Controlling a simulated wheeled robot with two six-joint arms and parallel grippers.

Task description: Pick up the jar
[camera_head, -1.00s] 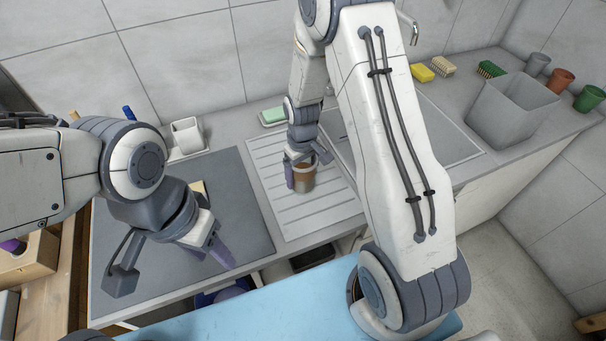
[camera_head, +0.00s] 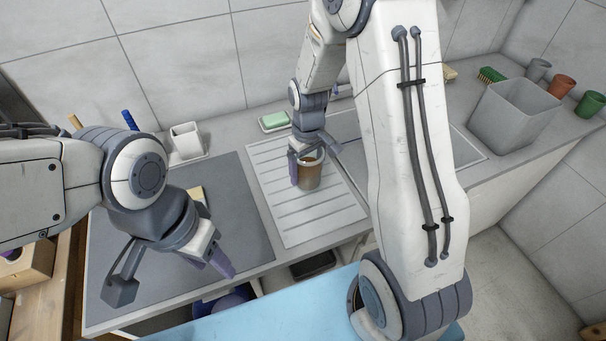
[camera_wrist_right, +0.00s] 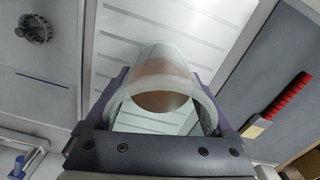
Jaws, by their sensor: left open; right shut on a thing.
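The jar (camera_head: 309,174) is clear with brown contents, and upright over the ribbed drainboard (camera_head: 290,217) in the head view. My right gripper (camera_head: 307,168) is shut on it, with fingers on both sides. In the right wrist view the jar (camera_wrist_right: 163,85) sits between the two fingers, its rim towards the camera and brown contents inside. I cannot tell whether its base touches the drainboard. My left gripper (camera_head: 222,262) is open and empty above the front edge of the dark grey mat.
A white cup (camera_head: 187,139) and a green soap on a dish (camera_head: 274,121) stand at the back. A grey bin (camera_head: 512,110) and several small pots stand at the right. The dark mat (camera_head: 235,190) has free room. A brush with red handle (camera_wrist_right: 288,95) lies on it.

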